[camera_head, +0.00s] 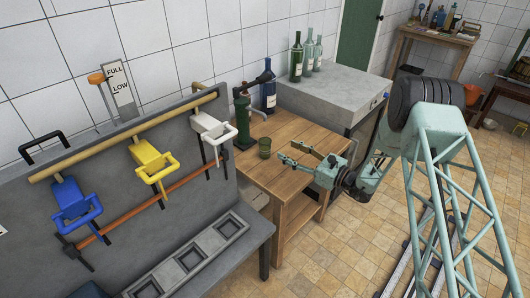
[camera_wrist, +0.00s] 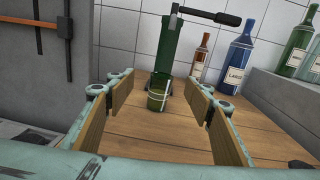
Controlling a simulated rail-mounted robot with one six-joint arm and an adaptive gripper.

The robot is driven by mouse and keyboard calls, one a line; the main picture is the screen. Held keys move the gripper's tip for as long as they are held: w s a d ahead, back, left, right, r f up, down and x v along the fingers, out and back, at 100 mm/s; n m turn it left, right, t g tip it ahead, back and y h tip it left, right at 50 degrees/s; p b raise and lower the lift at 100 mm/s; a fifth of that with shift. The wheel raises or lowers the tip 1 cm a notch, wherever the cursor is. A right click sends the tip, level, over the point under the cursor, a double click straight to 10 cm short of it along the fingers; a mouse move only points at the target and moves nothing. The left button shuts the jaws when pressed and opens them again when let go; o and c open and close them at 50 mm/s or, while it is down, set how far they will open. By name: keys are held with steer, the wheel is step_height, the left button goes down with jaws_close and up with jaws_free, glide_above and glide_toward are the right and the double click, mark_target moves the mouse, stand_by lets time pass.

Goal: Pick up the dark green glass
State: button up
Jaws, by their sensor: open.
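The dark green glass (camera_head: 264,147) is a small cup standing upright on the wooden table (camera_head: 283,178) in the head view. It also shows in the wrist view (camera_wrist: 157,100), ahead and centred between the fingers, in front of a green device. My gripper (camera_head: 306,153) is open and empty above the table, to the right of the glass and apart from it. In the wrist view my gripper (camera_wrist: 160,108) shows its two wood-coloured pads spread wide on either side.
A green corking device (camera_head: 243,122) with a black lever stands close behind the glass. A blue bottle (camera_head: 268,94) stands at the table's back, with a smaller brown bottle (camera_wrist: 201,56) beside it. A grey block (camera_head: 330,90) bears several bottles. The table's front is clear.

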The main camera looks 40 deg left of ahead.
steer(key=m+t, duration=0.1)
glide_toward(269, 148)
steer(key=shift+w+d+r, duration=0.1)
steer(key=shift+w+d, duration=0.2)
steer(key=shift+d, duration=0.2)
steer(key=shift+a, duration=0.1)
steer(key=shift+w+a+b, duration=0.1)
steer(key=shift+a+b, duration=0.25)
steer(key=shift+a, duration=1.75)
steer(key=shift+w+a+b, duration=0.15)
steer(key=shift+a+b, duration=0.15)
steer(key=shift+a, duration=1.8)
steer(key=shift+a, duration=0.1)
steer(key=shift+s+a+b, duration=0.15)
steer(key=shift+a+b, duration=0.3)
steer(key=shift+a, duration=2.05)
steer(key=shift+c, duration=0.7)
steer(key=c, duration=1)
